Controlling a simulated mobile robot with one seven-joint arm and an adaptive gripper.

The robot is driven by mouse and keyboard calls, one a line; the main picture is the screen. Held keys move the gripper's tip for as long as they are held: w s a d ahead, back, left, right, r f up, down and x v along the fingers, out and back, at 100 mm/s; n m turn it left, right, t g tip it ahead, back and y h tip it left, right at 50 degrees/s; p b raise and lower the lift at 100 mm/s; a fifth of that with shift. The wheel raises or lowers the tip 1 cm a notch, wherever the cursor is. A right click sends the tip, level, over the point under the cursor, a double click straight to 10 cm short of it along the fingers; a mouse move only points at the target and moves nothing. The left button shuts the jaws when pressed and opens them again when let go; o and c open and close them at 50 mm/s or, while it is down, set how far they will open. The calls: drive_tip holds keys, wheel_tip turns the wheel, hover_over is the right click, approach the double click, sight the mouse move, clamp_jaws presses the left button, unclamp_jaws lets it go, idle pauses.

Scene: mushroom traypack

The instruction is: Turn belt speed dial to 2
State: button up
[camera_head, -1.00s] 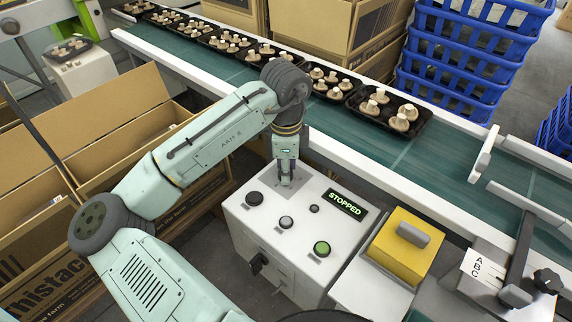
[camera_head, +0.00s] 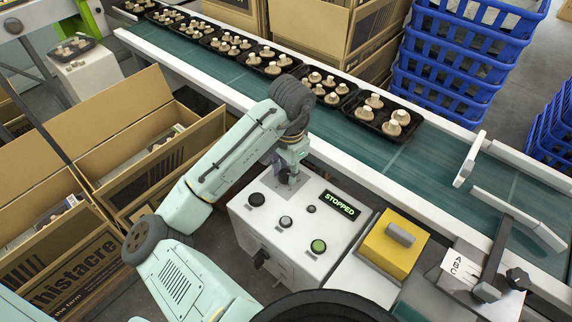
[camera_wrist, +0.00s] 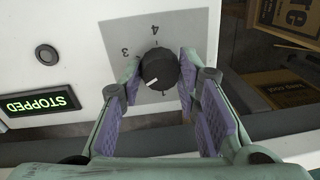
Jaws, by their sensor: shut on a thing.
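The belt speed dial (camera_wrist: 158,68) is a round black knob with a white pointer line on a grey scale plate on the white control box (camera_head: 262,232). In the wrist view, "4" stands above it and "3" to its upper left. The pointer faces down and to the left; part of a mark shows below the knob, and no "2" is readable. My gripper (camera_wrist: 157,85) is shut on the dial, its purple pads on either side of it. In the head view my gripper (camera_head: 288,178) is over the back of the box and hides the dial.
The box's display (camera_head: 340,203) reads STOPPED. A black button (camera_head: 256,199), a white button (camera_head: 286,222) and a green button (camera_head: 318,246) are on its top. Behind it runs the green conveyor (camera_head: 420,160) with mushroom trays. A yellow block (camera_head: 393,255) stands to the right, open cartons to the left.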

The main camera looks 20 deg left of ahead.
drive_tip(key=shift+n, duration=0.3)
drive_tip(key=o, duration=1.2)
drive_tip(key=r, duration=1.2)
drive_tip(key=shift+s+d, duration=0.15)
drive_tip(key=shift+d, duration=0.2)
drive_tip(key=shift+s, duration=0.1)
